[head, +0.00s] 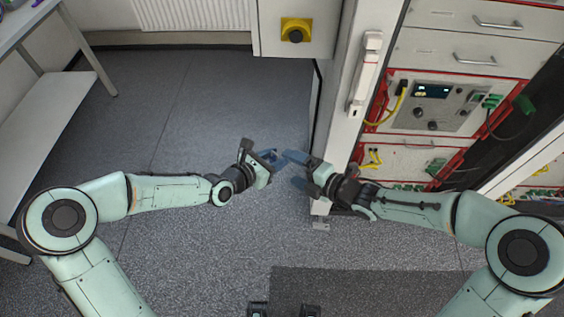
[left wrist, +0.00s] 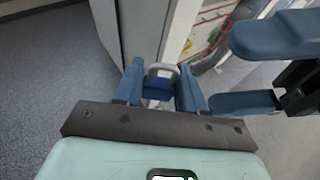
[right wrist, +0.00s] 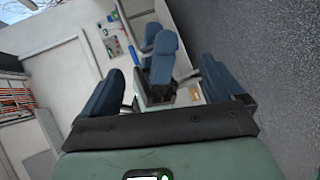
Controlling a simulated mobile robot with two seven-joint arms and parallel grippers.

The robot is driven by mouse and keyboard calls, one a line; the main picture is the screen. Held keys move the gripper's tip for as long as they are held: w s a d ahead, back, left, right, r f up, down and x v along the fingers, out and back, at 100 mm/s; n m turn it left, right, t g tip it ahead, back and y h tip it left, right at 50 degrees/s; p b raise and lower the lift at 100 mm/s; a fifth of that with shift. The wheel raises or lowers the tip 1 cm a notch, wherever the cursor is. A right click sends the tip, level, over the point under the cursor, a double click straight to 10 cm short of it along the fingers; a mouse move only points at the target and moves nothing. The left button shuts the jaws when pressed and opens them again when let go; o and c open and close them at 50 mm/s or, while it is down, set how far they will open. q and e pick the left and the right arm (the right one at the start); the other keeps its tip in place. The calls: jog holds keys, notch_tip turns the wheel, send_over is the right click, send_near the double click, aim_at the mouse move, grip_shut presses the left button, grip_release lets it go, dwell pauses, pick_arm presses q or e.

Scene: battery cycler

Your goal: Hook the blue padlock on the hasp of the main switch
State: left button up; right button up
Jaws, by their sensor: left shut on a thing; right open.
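The blue padlock (left wrist: 158,88) sits between the fingers of my left gripper (left wrist: 158,84), which is shut on it. Its pale shackle points away from the palm. In the head view my left gripper (head: 272,157) is above the floor, and the padlock is hard to make out between its fingers. My right gripper (head: 294,169) is open and empty, close beside the left one; its spread fingers also show in the left wrist view (left wrist: 222,75). The main switch (head: 296,30), a yellow plate with a dark knob, is on the grey cabinet, apart from both grippers. Its hasp is too small to tell.
A white door edge with a long handle (head: 365,75) stands right of the grippers. Behind it is a rack with a red-edged instrument panel (head: 432,104), cables and drawers. A white table (head: 50,110) is at the left. The floor between is clear.

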jog(key=x, duration=0.6)
jog(key=shift+w+a+f, duration=0.15)
jog(key=shift+a, duration=0.05)
jog(key=c, duration=1.1)
pick_arm(q)
jog(key=o, duration=1.3)
pick_arm(e)
jog(key=shift+c, duration=0.7)
